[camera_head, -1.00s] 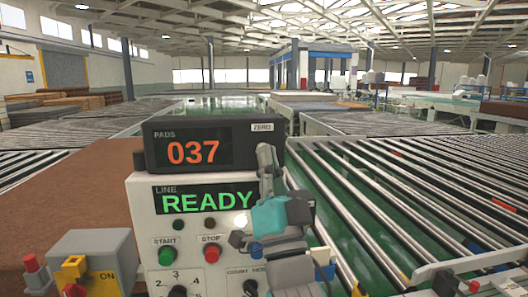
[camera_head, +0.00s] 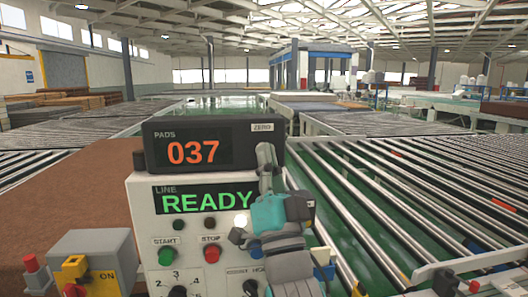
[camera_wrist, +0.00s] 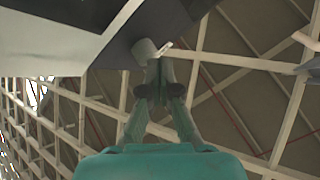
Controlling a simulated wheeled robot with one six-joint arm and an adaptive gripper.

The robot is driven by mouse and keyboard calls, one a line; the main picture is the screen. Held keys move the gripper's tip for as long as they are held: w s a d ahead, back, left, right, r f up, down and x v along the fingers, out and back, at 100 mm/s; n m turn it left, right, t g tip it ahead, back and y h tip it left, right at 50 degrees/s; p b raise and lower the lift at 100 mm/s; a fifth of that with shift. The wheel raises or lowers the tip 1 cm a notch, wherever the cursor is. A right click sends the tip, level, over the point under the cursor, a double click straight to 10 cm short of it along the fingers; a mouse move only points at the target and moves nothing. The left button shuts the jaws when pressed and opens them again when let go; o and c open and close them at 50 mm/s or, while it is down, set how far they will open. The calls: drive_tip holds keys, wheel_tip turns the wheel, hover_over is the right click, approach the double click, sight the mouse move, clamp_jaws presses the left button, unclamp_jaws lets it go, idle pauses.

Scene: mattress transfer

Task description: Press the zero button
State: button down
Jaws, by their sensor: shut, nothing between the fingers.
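The counter box (camera_head: 214,145) reads PADS 037 in orange, and a white ZERO label (camera_head: 262,127) is at its upper right. My gripper (camera_head: 265,150) is shut and empty, its tip pointing up just below the ZERO label in the head view. In the wrist view a pale round knob (camera_wrist: 144,50), probably the zero button, sits on the box's underside or face. The fingertips (camera_wrist: 160,68) are right beside it; I cannot tell whether they touch.
Below the counter is a white panel with a green LINE READY display (camera_head: 207,202), a green START button (camera_head: 166,256) and a red STOP button (camera_head: 212,254). A grey box with a yellow switch (camera_head: 75,268) stands at left. Roller conveyors (camera_head: 430,200) fill the right.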

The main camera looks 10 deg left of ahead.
drive_tip(key=shift+w+a, duration=0.1)
drive_tip(key=shift+w, duration=0.35)
idle(0.4)
drive_tip(key=shift+s, duration=0.15)
drive_tip(key=shift+s+d, duration=0.2)
drive_tip(key=shift+s, duration=0.35)
drive_tip(key=shift+s+d, duration=0.15)
drive_tip(key=shift+s, duration=0.4)
drive_tip(key=s, duration=0.2)
drive_tip(key=s+d, duration=0.1)
drive_tip(key=s, duration=0.1)
drive_tip(key=shift+s+d, duration=0.2)
drive_tip(key=shift+s, duration=0.2)
idle(0.4)
